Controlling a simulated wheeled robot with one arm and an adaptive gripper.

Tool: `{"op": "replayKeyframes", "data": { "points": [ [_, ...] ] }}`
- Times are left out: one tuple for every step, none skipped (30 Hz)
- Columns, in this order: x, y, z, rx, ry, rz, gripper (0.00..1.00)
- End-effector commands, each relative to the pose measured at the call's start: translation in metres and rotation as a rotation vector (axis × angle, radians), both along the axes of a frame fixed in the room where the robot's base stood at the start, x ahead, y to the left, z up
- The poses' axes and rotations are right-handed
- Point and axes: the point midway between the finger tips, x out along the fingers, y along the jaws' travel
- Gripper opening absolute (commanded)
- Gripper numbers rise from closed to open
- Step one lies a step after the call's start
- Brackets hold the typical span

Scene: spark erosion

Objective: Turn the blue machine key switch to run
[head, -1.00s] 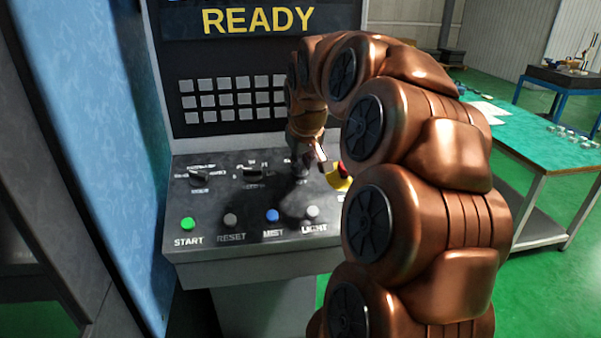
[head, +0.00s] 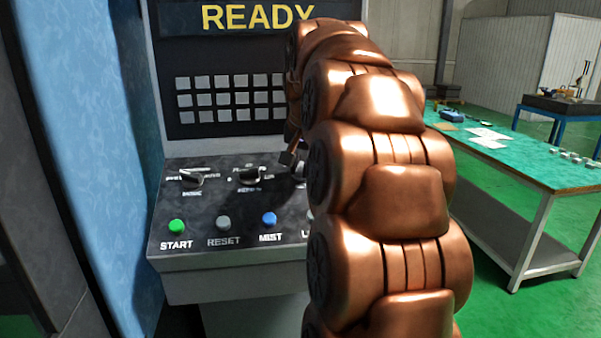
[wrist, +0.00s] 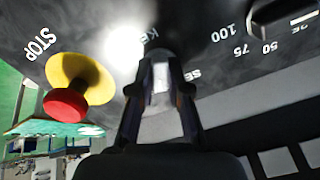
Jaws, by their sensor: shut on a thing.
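In the wrist view my gripper (wrist: 161,72) has its two fingers drawn in against the dark panel, beside a partly covered label that begins with KE. It is shut on the key switch, which the fingers and glare mostly hide; I cannot read its position. In the head view my gripper (head: 290,157) is low over the right part of the control panel (head: 205,240), mostly hidden behind my arm.
A red stop button (wrist: 65,105) on a yellow collar is close to the fingers. Two black rotary knobs (head: 191,180) (head: 248,175) and the green START button (head: 176,226) are further left. A green-topped table (head: 520,168) stands at right.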

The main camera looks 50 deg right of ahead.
Motion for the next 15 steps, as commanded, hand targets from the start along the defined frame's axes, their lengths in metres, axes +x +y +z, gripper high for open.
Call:
{"op": "replayKeyframes", "data": {
  "points": [
    [0.0006,0.0013,-0.0059,0.013,0.002,-0.012,0.00],
    [0.0006,0.0013,-0.0057,0.016,0.000,-0.021,0.00],
    [0.0005,0.0014,-0.0055,0.020,-0.002,-0.031,0.00],
    [0.0006,0.0014,-0.0053,0.022,-0.004,-0.037,0.00],
    [0.0005,0.0014,-0.0052,0.024,-0.006,-0.043,0.00],
    [0.0005,0.0015,-0.0049,0.027,-0.007,-0.049,0.00],
    [0.0005,0.0015,-0.0048,0.029,-0.008,-0.052,0.00],
    [0.0005,0.0016,-0.0047,0.030,-0.009,-0.055,0.00],
    [0.0005,0.0017,-0.0045,0.031,-0.010,-0.059,0.00],
    [0.0005,0.0017,-0.0045,0.031,-0.010,-0.059,0.00],
    [0.0005,0.0017,-0.0044,0.032,-0.011,-0.061,0.00],
    [0.0006,0.0018,-0.0043,0.032,-0.011,-0.062,0.00],
    [0.0006,0.0018,-0.0043,0.034,-0.011,-0.063,0.00],
    [0.0006,0.0017,-0.0043,0.034,-0.011,-0.063,0.00],
    [0.0006,0.0018,-0.0043,0.034,-0.011,-0.063,0.00]
  ]
}}
